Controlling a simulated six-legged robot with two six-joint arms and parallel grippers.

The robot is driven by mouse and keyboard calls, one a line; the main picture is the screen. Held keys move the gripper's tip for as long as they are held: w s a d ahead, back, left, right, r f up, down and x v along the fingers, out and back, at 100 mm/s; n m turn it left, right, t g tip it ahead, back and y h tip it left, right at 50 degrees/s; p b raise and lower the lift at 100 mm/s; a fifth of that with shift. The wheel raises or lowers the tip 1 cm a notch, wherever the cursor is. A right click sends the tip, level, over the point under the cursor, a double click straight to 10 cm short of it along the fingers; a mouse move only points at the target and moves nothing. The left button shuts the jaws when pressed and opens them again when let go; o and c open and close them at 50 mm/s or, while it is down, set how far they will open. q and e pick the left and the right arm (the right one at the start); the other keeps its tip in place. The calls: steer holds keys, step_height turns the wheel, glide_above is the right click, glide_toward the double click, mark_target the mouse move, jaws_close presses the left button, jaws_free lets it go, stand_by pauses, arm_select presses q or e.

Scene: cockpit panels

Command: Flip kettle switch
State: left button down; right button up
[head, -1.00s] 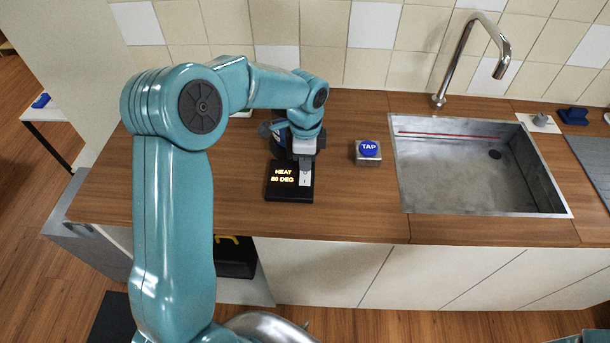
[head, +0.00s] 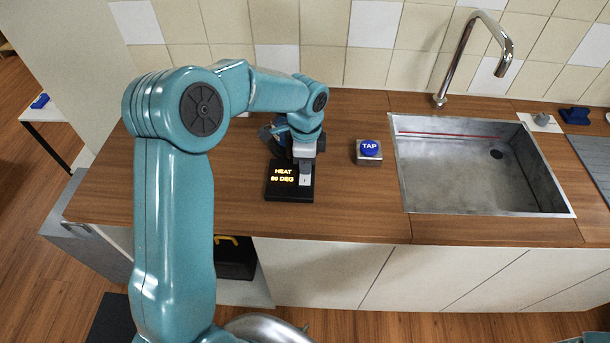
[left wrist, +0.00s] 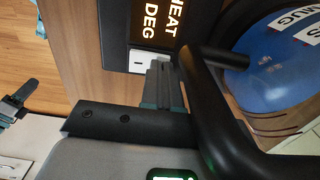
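The kettle's black base (head: 290,194) sits on the wooden counter, with a lit display reading HEAT 80 DEG. Its white switch (head: 305,181) is at the right of the display and partly covered by my left gripper (head: 305,168). The left wrist view shows the switch (left wrist: 138,61) just ahead of the grey fingertips (left wrist: 161,84), which look closed together with nothing between them. I cannot tell whether they touch the switch. The blue kettle body (left wrist: 270,72) and a black handle (left wrist: 225,118) show at the right there. My arm mostly hides the kettle in the head view.
A block with a blue TAP button (head: 369,150) stands right of the base. Beyond it are the metal sink (head: 450,206) and the tall faucet (head: 462,50). The counter front and the patch left of the base are clear.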

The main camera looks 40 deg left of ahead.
arm_select(q)
steer(key=shift+f, duration=0.1)
step_height(320, 180, up, 7)
steer(key=p, duration=0.5)
stand_by(0.3)
steer(key=shift+s, duration=0.15)
stand_by(0.4)
